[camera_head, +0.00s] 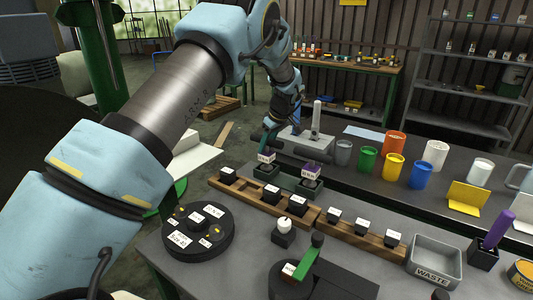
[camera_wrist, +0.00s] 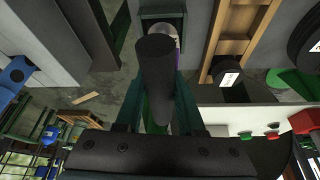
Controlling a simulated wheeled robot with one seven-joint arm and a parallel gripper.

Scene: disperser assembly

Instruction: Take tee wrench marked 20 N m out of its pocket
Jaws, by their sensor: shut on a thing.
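My gripper (camera_head: 268,137) is at the far end of the bench, above the left part of a small dark green holder (camera_head: 290,188). In the wrist view its two green fingers (camera_wrist: 157,115) are shut on the dark round handle of a tee wrench (camera_wrist: 155,65). In the head view a white tag (camera_head: 266,156) and a purple part show under the gripper; the print is too small to read surely. Whether the wrench's lower end is still inside its pocket cannot be told. A second purple, tagged tool (camera_head: 311,171) stands in the holder's right pocket.
A wooden rack (camera_head: 330,222) with several tagged black pieces runs in front of the holder. A round black tray (camera_head: 198,232) lies at front left. A grey waste bin (camera_head: 434,262) is at right. Several coloured cups (camera_head: 393,167) stand on the back bench beside a grey upright device (camera_head: 316,122).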

